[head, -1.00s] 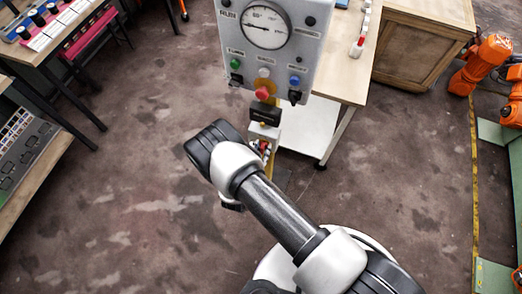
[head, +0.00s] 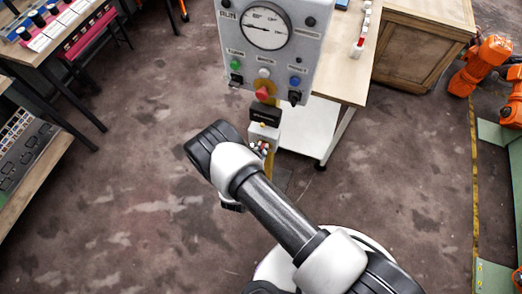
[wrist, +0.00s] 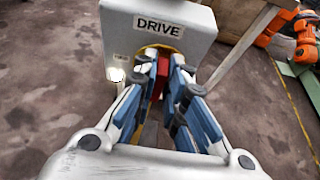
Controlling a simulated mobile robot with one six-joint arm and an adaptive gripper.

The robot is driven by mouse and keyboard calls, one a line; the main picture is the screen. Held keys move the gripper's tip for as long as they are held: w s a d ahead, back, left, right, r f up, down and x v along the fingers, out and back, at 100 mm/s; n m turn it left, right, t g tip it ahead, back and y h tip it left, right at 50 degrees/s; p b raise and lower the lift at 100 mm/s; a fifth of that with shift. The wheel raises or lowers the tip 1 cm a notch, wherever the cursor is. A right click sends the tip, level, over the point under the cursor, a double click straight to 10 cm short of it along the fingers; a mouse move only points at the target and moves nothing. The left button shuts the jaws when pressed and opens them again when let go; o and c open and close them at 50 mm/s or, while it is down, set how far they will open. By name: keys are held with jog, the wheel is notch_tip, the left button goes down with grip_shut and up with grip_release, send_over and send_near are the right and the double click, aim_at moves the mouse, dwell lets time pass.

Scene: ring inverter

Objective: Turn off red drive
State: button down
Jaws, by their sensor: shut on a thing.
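The drive box (wrist: 160,22), white with a "DRIVE" label, fills the top of the wrist view. A red handle (wrist: 161,78) sits on its front, with a yellow plate behind it. My gripper (wrist: 163,72) has its blue-grey fingers closed around the red handle, one on each side. The fingers hide most of the handle, so its exact angle is hard to tell. In the head view the small drive box (head: 264,132) stands below a black part, and my gripper shows only partly beside my wrist.
A grey control panel (head: 268,60) with a gauge, coloured buttons and a red knob (head: 263,94) stands above the drive box.

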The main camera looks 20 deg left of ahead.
jog(key=shift+f, duration=0.1)
jog(key=shift+w+a+f+n+t+h+b, duration=0.1)
jog(key=shift+a+f+n+t+h+b, duration=0.3)
jog(key=shift+n+h+b, duration=1.4)
jog(key=shift+s+a+f+n+t+h+b, duration=0.1)
jog(key=shift+a+f+n+t+h+b, duration=0.4)
jog(key=shift+n+b, duration=2.3)
jog(key=shift+w+a+f+n+t+h+b, duration=0.15)
jog(key=shift+a+n+t+h+b, duration=0.2)
jog(key=shift+n+h+b, duration=1.5)
jog(key=shift+d+n+y+b, duration=0.1)
jog(key=shift+n+y+b, duration=0.25)
jog(key=shift+y+b, duration=0.3)
jog(key=c, duration=1.6)
grip_release()
jog(key=shift+c, duration=0.2)
